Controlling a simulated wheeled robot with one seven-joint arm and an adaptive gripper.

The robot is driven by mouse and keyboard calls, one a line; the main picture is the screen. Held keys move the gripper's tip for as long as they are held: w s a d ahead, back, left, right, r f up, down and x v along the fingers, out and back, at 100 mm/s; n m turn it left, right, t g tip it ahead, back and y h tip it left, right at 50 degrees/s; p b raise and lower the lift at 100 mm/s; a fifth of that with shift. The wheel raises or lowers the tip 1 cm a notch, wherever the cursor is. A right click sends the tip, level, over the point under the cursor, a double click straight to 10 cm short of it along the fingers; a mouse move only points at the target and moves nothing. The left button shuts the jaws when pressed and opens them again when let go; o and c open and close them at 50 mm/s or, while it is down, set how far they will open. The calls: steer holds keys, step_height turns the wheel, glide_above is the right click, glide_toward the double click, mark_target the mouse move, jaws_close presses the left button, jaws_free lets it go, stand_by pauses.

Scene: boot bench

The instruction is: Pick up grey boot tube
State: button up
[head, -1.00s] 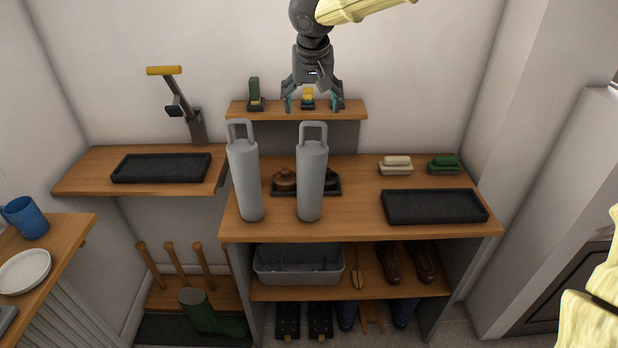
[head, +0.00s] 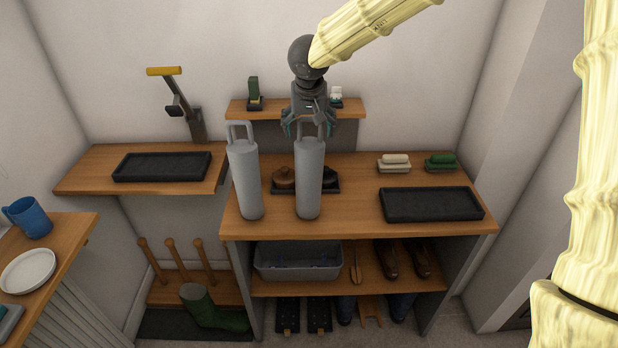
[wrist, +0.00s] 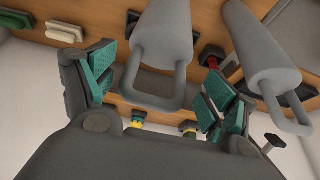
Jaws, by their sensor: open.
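Two grey boot tubes with loop handles stand upright on the bench top. The left tube (head: 245,180) stands apart from my gripper. My gripper (head: 308,130) is open over the top of the right tube (head: 309,185), with its fingers on either side of that tube's handle. In the wrist view the right tube (wrist: 162,35) and its handle lie between my teal finger pads (wrist: 160,85). The left tube (wrist: 262,50) shows at the right there, outside the fingers. I cannot tell whether any finger touches the handle.
A black tray (head: 430,204) and two brushes, one cream (head: 394,162) and one green (head: 440,162), are to the right on the bench. A dark tray with brown items (head: 285,178) sits behind the tubes. A small wall shelf (head: 240,112) is close behind my gripper.

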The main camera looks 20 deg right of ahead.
steer(key=c, duration=1)
steer(key=shift+r, duration=0.1)
